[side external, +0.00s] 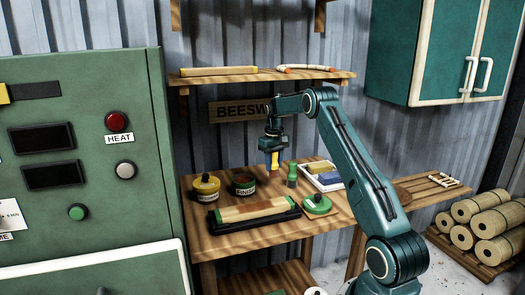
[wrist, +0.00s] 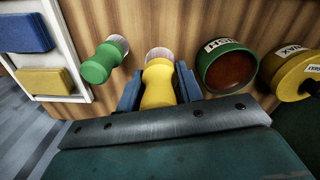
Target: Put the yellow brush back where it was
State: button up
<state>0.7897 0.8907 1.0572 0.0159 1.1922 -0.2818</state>
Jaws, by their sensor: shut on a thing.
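The yellow brush (side external: 275,160) is upright with its bristle end down, and its handle is between the jaws of my gripper (side external: 273,151). In the wrist view the brush (wrist: 158,86) sits between the two blue fingers of my gripper (wrist: 159,90), which are shut on it. Its pale bristles show beyond the handle. In the side view it is over the back part of the wooden bench (side external: 325,219); whether the bristles touch the bench I cannot tell. A green brush (side external: 291,174) stands upright beside it, apart, and also shows in the wrist view (wrist: 98,65).
A green tin (side external: 243,184) and a yellow tin (side external: 206,187) stand left of the brush. A white tray (wrist: 66,98) holds blue and yellow blocks. A round green object (side external: 317,205) and a black-based block (side external: 253,215) lie in front. A shelf (side external: 262,77) is above.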

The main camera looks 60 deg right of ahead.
aim_at(274, 176)
jog(key=shift+f, duration=0.45)
jog(key=shift+f, duration=0.1)
jog(key=shift+f, duration=2.35)
jog(key=shift+f, duration=0.15)
jog(key=o, duration=1)
notch_tip(274, 176, up, 12)
jog(key=shift+r, duration=0.15)
jog(key=shift+w+a, duration=0.1)
